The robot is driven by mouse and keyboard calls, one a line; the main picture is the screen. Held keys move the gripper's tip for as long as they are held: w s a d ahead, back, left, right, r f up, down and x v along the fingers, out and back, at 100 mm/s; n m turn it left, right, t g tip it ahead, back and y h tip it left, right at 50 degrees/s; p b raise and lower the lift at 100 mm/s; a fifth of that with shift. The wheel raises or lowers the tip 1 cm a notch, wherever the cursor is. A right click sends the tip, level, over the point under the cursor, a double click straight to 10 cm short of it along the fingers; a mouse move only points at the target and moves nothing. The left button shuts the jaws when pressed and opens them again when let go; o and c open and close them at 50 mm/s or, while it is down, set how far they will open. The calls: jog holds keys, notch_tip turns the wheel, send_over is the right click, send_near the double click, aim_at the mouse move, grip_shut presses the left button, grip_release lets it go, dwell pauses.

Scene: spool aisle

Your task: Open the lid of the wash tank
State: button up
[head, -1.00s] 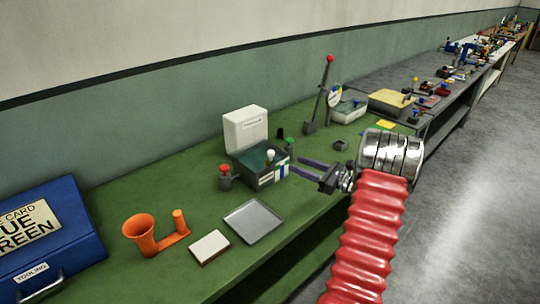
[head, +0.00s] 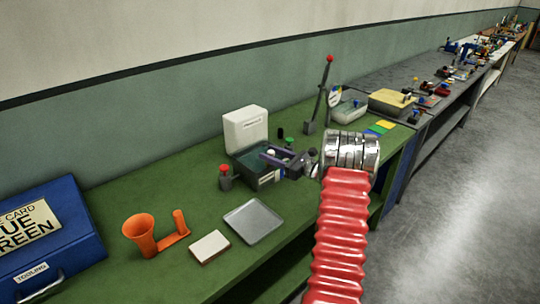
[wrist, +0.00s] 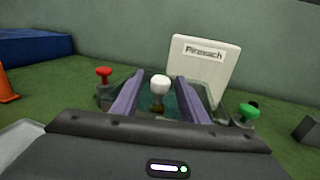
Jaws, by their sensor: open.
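The wash tank (head: 265,181) is a dark box with a teal, glassy top on the green bench. A white knob (wrist: 160,86) stands up from that top, and a white labelled panel (head: 246,130) rises behind it. My gripper (head: 270,157) is open over the tank's top. In the wrist view its two purple-grey fingers stand either side of the white knob, with a gap on each side. In the head view the fingers and wrist hide part of the top and the tank's right side.
A red-knobbed post (head: 225,177) stands left of the tank and a green knob (head: 289,142) right of it. An upright lever (head: 321,100) is farther back right. In front lie a grey tray (head: 254,221), a white block (head: 209,247) and an orange funnel piece (head: 140,231).

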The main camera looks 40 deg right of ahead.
jog(key=shift+w, duration=0.15)
grip_shut()
dwell(0.4)
jog(key=shift+a, duration=0.15)
jog(key=shift+r, duration=0.1)
